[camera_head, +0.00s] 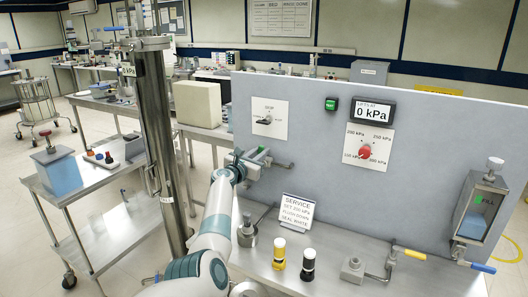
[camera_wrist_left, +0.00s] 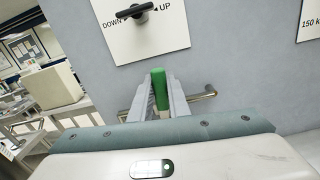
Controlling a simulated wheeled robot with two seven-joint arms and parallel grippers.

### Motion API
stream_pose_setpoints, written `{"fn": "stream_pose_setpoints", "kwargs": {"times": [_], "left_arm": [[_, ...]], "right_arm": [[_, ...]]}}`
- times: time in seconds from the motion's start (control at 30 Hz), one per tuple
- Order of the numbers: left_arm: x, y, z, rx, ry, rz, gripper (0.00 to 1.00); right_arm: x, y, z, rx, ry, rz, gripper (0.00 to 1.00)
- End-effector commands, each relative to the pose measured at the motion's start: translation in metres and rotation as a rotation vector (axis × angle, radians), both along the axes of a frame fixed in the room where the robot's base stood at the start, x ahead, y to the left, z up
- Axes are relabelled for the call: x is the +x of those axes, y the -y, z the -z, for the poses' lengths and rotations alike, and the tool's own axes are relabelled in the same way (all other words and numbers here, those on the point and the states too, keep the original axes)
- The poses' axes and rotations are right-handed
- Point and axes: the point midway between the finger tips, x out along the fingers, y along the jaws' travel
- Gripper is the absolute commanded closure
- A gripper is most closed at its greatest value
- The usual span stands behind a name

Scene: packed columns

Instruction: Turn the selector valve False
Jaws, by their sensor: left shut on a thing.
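My left gripper (camera_head: 256,158) reaches the grey panel and is shut on a green handle. In the left wrist view the green handle (camera_wrist_left: 160,88) stands upright between the two fingers, with a metal pipe (camera_wrist_left: 208,94) behind it. Above is a white plate (camera_head: 264,119) with a black lever (camera_head: 264,121); in the wrist view this lever (camera_wrist_left: 136,11) lies roughly sideways between the words DOWN and UP. I cannot tell which of these is the selector valve. My right gripper is not in view.
A red knob (camera_head: 365,151) sits below a display (camera_head: 373,110) reading 0 kPa. On the bench stand a SERVICE sign (camera_head: 297,212), a yellow bottle (camera_head: 279,254) and a black bottle (camera_head: 307,266). A yellow-handled valve (camera_head: 414,254) and a clear-fronted box (camera_head: 479,208) are at the right.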

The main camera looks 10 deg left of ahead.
Motion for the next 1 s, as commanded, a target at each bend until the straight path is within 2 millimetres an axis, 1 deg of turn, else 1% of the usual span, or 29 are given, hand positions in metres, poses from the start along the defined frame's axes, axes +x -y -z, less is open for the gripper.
{"fn": "stream_pose_setpoints", "kwargs": {"times": [0.03, 0.3, 0.47, 0.73, 0.77, 0.8, 0.83, 1.0], "left_arm": [[0.001, -0.001, -0.001, -0.026, -0.01, 0.002, 1.0], [0.002, -0.007, 0.001, -0.109, -0.038, 0.001, 1.0], [0.002, -0.008, 0.002, -0.121, -0.042, 0.001, 1.0], [0.002, -0.008, 0.002, -0.122, -0.042, 0.0, 1.0], [0.002, -0.008, 0.002, -0.122, -0.042, 0.0, 0.8], [0.002, -0.008, 0.002, -0.121, -0.042, 0.0, 0.7], [0.002, -0.008, 0.002, -0.121, -0.042, 0.0, 0.66], [0.002, -0.008, 0.001, -0.119, -0.04, 0.0, 0.66]], "right_arm": [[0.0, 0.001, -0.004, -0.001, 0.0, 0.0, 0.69], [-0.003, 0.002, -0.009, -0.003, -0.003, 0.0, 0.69], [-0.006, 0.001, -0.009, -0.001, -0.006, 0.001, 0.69], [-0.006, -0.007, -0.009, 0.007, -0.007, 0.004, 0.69], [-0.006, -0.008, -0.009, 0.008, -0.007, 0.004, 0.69], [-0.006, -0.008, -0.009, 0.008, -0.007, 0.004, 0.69], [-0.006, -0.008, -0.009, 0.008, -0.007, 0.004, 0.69], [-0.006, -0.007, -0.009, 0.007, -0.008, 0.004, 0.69]]}}
